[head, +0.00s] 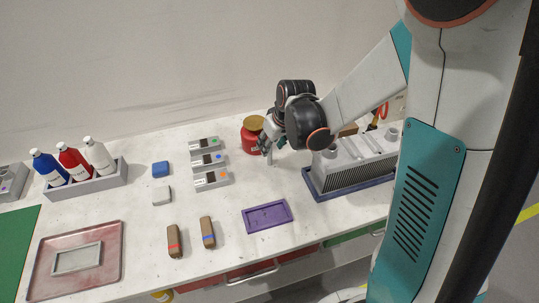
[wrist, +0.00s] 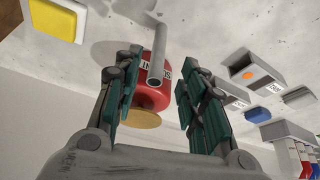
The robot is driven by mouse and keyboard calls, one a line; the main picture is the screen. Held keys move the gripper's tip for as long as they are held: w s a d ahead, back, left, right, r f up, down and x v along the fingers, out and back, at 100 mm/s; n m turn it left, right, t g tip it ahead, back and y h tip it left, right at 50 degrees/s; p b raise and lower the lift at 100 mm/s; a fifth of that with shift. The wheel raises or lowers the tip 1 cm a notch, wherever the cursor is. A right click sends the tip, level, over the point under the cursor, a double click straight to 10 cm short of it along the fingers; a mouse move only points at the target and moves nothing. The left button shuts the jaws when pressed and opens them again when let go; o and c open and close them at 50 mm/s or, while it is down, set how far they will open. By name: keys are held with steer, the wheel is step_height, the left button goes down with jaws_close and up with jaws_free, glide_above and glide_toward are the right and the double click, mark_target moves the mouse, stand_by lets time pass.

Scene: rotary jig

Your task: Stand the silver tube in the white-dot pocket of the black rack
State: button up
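The silver tube (wrist: 157,52) shows in the wrist view between the two fingers, with a gap to each side. In the head view a short pale part of the tube (head: 274,159) shows upright on the table under my gripper (head: 267,147). My gripper also shows in the wrist view (wrist: 156,92), its teal-padded fingers spread apart, open and empty. A red jar (head: 251,139) with a gold lid stands just behind the tube; the red jar also fills the middle of the wrist view (wrist: 160,86). I cannot make out a black rack or a white-dot pocket in either view.
A grey finned housing (head: 355,162) stands right of my gripper on a dark blue tray. Small grey units with coloured dots (head: 212,180) stand to the left. A purple tray (head: 267,217) lies in front. Bottles stand in a grey holder (head: 92,184) at far left.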

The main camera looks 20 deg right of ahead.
mark_target(270, 164)
steer(key=x, duration=0.2)
steer(key=b+x, duration=0.1)
steer(key=x, duration=0.1)
steer(key=shift+d, duration=0.2)
steer(key=shift+c, duration=0.3)
jaws_close()
steer(key=shift+r, duration=0.15)
